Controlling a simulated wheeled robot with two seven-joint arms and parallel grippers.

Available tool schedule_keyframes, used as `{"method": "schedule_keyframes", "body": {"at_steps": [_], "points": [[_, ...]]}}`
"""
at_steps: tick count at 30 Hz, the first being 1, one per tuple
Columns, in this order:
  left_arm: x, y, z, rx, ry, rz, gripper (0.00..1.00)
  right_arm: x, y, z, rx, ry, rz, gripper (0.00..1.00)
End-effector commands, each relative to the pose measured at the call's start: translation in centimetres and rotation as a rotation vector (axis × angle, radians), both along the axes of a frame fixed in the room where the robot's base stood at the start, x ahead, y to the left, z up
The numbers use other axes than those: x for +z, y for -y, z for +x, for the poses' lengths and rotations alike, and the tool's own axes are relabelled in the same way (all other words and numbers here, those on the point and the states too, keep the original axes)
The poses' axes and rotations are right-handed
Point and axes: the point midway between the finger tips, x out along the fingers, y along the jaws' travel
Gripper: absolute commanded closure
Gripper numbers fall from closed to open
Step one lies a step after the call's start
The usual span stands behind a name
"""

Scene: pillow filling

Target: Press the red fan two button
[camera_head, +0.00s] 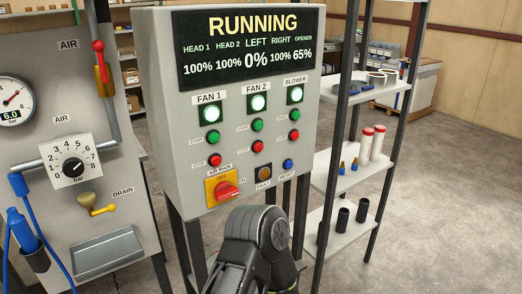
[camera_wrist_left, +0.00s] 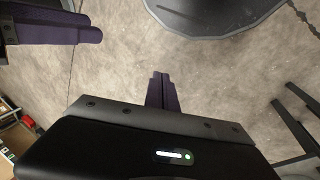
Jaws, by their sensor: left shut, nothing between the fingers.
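The red fan two button (camera_head: 258,146) is on the grey control panel (camera_head: 185,110), in the middle column under the FAN 2 label, below the green fan two button (camera_head: 257,125). The fan two lamp (camera_head: 257,102) above them is lit. A black link of my arm (camera_head: 265,245) rises in front of the panel's lower edge; it does not cover the button. My left gripper (camera_wrist_left: 161,76) shows in the left wrist view, its dark purple fingers together and empty above the floor. Purple finger-like bars, seemingly my right gripper (camera_wrist_left: 100,35), show at the upper left; their opening is unclear.
Fan one's red button (camera_head: 214,160) and the blower's red button (camera_head: 294,134) flank it. Below are a red rotary switch (camera_head: 227,190), an amber button (camera_head: 263,173) and a blue button (camera_head: 288,163). The display (camera_head: 250,48) reads RUNNING. A shelf rack (camera_head: 350,178) stands right.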

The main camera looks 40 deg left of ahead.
Motion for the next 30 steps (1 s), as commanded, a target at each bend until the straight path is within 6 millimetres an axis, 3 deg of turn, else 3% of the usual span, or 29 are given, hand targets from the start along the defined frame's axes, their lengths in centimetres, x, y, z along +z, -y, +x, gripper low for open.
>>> {"method": "schedule_keyframes", "body": {"at_steps": [4, 8, 12, 14, 18, 22, 26, 30], "points": [[-0.5, -1.8, 5.8, -0.084, 0.186, 0.059, 1.0, -1.9, 0.0, 0.0, 0.0, 0.001, 0.0, 0.67], [0.6, -4.5, 13.1, -0.198, 0.421, 0.175, 1.0, -3.8, 0.0, 0.1, 0.0, 0.002, 0.0, 0.67], [3.9, -8.6, 21.3, -0.338, 0.69, 0.381, 1.0, -6.0, 0.0, 0.1, 0.001, 0.004, 0.0, 0.67], [5.9, -10.6, 24.5, -0.396, 0.793, 0.492, 1.0, -7.0, 0.0, 0.1, 0.001, 0.004, 0.0, 0.67], [11.9, -15.6, 30.6, -0.517, 0.99, 0.796, 1.0, -9.2, 0.0, 0.1, 0.001, 0.005, 0.0, 0.67], [18.8, -20.4, 34.5, -0.606, 1.101, 1.129, 1.0, -11.3, 0.0, 0.2, 0.002, 0.007, 0.0, 0.67], [26.4, -25.3, 36.2, -0.666, 1.125, 1.494, 1.0, -13.3, 0.0, 0.2, 0.002, 0.009, 0.001, 0.67], [34.6, -30.0, 35.8, -0.692, 1.043, 1.88, 1.0, -15.4, 0.0, 0.2, 0.002, 0.009, 0.001, 0.67]]}}
